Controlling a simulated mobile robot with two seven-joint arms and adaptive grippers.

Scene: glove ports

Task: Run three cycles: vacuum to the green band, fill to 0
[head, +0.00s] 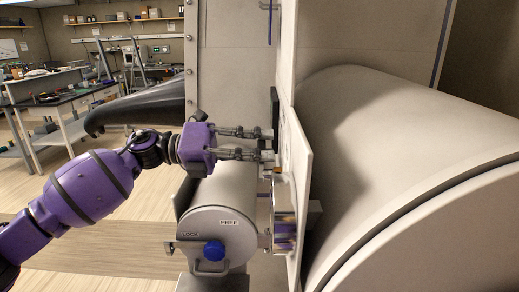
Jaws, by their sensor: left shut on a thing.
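A white panel (297,165) stands edge-on to the head camera. A round gauge-like part (283,210) sticks out from its left side; its face is seen too obliquely to read a needle or a green band. A dark upright lever (275,108) sits on the panel above it. My left gripper (266,144) reaches in from the left, its fingers at the panel, shut on what looks like this lever; the fingers hide the grip itself. My right gripper is not in view.
Below my left gripper is a white cylindrical chamber (215,192). Its round door, marked LOCK and FREE, has a blue knob (213,251) and a bar handle. A black glove-like sleeve (150,105) juts left. A large white cylinder (400,150) fills the right.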

